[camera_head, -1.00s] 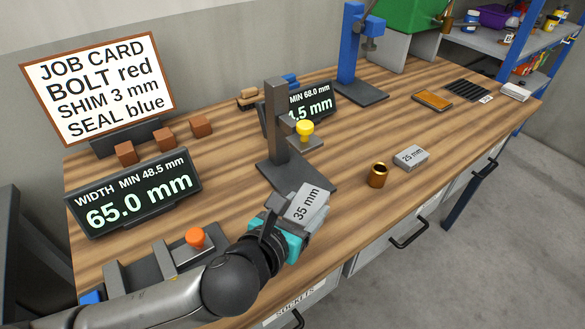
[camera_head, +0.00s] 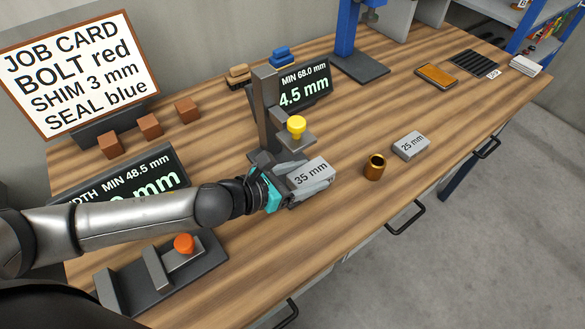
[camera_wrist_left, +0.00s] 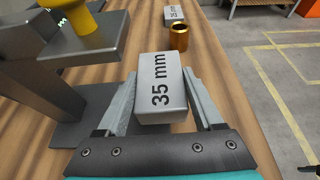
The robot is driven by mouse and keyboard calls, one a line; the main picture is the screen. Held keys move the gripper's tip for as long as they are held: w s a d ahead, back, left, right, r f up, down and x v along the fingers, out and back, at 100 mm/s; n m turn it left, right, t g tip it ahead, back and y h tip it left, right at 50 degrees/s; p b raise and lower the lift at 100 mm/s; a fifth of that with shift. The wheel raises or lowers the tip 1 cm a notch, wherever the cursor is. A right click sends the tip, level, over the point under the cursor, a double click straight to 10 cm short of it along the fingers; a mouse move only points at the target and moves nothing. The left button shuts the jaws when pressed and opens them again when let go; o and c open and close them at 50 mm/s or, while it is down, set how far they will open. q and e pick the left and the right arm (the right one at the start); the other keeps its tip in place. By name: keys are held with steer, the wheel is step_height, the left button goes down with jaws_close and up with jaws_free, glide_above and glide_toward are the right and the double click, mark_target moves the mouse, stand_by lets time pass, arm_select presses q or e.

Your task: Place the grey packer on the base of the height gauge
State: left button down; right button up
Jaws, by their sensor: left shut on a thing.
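My left gripper (camera_head: 282,190) is shut on the grey packer (camera_head: 311,174) marked 35 mm, which also shows between the fingers in the left wrist view (camera_wrist_left: 161,92). The height gauge (camera_head: 267,110) has a dark column, a yellow knob (camera_head: 297,125) on a measuring arm, and a flat dark base, seen in the left wrist view (camera_wrist_left: 72,132). In the head view, gripper and packer hide most of the base. I cannot tell the packer's height above the bench. My right gripper is not in view.
A brass cylinder (camera_head: 374,168) and a second grey block (camera_head: 411,145) marked 25 mm stand to the right. The gauge's display (camera_head: 302,85) stands behind it. A fixture with an orange knob (camera_head: 184,243) lies at front left. The bench's front right is clear.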

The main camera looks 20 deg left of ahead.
arm_select(q)
steer(key=w+a, duration=0.1)
steer(key=a, duration=0.1)
steer(key=w+a, duration=0.2)
steer(key=shift+w, duration=0.1)
steer(key=shift+f+b, duration=0.45)
steer(key=shift+f, duration=1.3)
steer(key=shift+f, duration=0.15)
steer(key=shift+c, duration=0.2)
jaws_free()
steer(key=shift+a+r, duration=0.15)
steer(key=shift+r, duration=0.05)
steer(key=v, duration=0.7)
steer(key=shift+s+a+f, duration=0.1)
steer(key=shift+s, duration=0.1)
steer(key=shift+v, duration=2.3)
